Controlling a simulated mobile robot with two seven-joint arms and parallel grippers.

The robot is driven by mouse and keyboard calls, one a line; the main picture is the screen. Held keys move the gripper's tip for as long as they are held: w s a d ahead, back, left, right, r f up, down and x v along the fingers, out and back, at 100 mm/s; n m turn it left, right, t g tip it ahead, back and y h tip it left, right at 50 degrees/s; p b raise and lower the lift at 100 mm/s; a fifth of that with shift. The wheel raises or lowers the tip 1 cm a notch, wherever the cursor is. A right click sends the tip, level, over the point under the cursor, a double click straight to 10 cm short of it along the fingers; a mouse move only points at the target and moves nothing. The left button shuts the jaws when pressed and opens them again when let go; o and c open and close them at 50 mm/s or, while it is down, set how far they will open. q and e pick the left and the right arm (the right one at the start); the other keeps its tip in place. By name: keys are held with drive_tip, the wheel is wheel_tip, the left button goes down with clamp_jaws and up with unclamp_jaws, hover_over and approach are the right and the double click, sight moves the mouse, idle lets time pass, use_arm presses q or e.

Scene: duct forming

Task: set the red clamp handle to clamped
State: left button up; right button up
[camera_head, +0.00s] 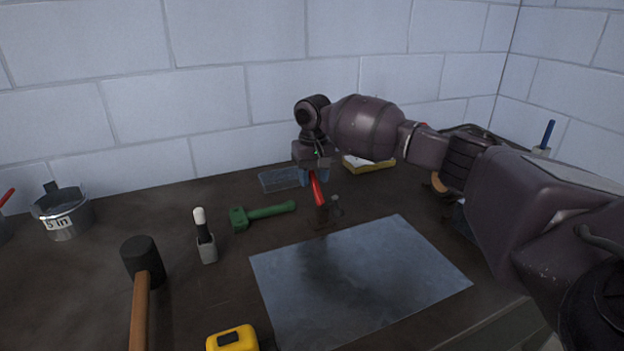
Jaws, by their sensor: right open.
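The red clamp handle (318,190) stands up at a slant from a small dark clamp (333,211) at the back edge of the sheet metal. The grey metal sheet (365,275) lies flat on the dark bench. My right gripper (316,172) reaches in from the right and is over the top of the red handle. Its jaws are open and hide the handle's upper end; I cannot tell whether they touch it. My left gripper is not in view.
A metal duct ring (63,214) stands far left. A clear tray (279,180) and yellow box (368,164) are behind.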

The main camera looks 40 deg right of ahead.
drive_tip(key=shift+f, duration=0.3)
drive_tip(key=shift+c, duration=0.3)
clamp_jaws()
